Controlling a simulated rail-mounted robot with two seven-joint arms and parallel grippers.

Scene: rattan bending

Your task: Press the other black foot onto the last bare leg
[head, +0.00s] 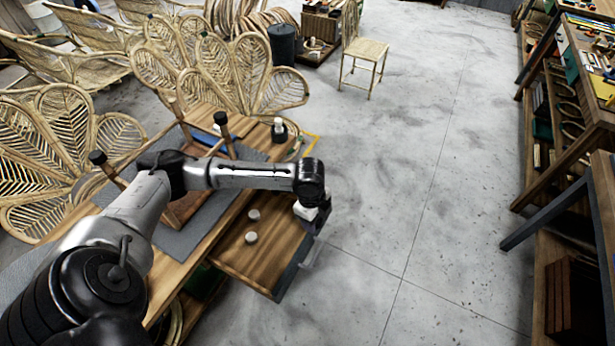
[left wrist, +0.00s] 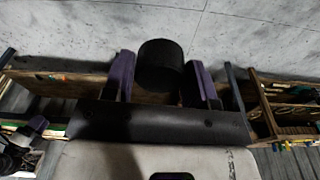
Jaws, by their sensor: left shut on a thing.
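My left gripper (head: 312,246) hangs over the outer edge of the open drawer, its fingers pointing down. In the left wrist view its two purple fingers (left wrist: 161,80) are shut on a black foot (left wrist: 160,62), a short dark cylinder. An upturned wooden seat frame lies on the bench with its legs up. One leg carries a black foot (head: 220,118), and another carries a black foot (head: 97,157) at the left. A leg with no black cap (head: 186,131) stands at the back. My left arm hides part of the frame. My right gripper is not in view.
The open drawer (head: 262,263) holds two pale round pieces (head: 254,214). A small dark pot with a white top (head: 279,129) stands at the bench's far end. Rattan panels (head: 62,150) stand behind the bench. The floor to the right is clear up to the shelves (head: 570,150).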

